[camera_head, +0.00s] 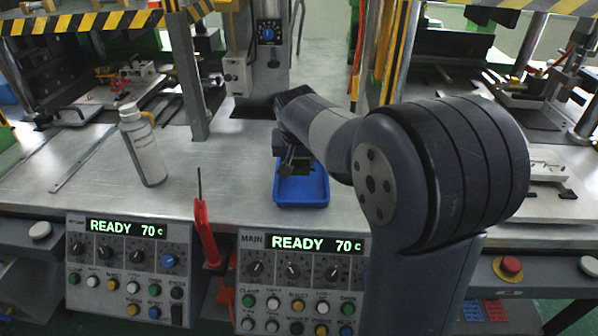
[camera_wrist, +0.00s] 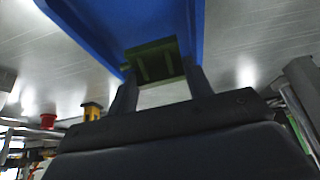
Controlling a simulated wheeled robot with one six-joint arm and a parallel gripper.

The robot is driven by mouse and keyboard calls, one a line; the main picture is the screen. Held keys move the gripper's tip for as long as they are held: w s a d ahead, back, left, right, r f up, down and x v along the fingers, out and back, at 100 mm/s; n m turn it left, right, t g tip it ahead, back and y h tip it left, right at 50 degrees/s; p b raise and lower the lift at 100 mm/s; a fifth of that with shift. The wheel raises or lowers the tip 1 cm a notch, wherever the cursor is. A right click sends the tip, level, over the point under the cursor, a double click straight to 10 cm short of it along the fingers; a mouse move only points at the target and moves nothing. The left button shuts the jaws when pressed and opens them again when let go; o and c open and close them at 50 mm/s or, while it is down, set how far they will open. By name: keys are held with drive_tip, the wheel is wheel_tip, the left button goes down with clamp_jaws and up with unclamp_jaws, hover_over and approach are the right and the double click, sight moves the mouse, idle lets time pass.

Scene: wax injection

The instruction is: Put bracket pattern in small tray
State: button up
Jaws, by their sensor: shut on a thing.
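The bracket pattern (camera_wrist: 155,62) is dark green and lies between the two fingers of my gripper (camera_wrist: 158,84). My gripper is shut on it. In the head view the green bracket pattern (camera_head: 306,167) shows over the tray's inside, partly hidden by my arm and gripper (camera_head: 288,160). I cannot tell whether it touches the tray floor.
A grey spray bottle (camera_head: 143,147) stands on the bench to the left. A red-handled tool (camera_head: 205,232) is at the bench's front edge. Machine posts (camera_head: 187,75) rise behind. The bench between bottle and tray is clear.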

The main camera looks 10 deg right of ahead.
sight(299, 168)
drive_tip(key=shift+f, duration=1.8)
drive_tip(key=shift+f+b, duration=0.1)
drive_tip(key=shift+b, duration=0.25)
drive_tip(key=o, duration=0.8)
drive_tip(key=shift+c, duration=0.2)
drive_tip(key=shift+r, duration=0.2)
drive_tip(key=p+v, duration=0.1)
drive_tip(key=v, duration=1.1)
drive_tip(key=shift+p, duration=0.3)
drive_tip(key=shift+f, duration=0.1)
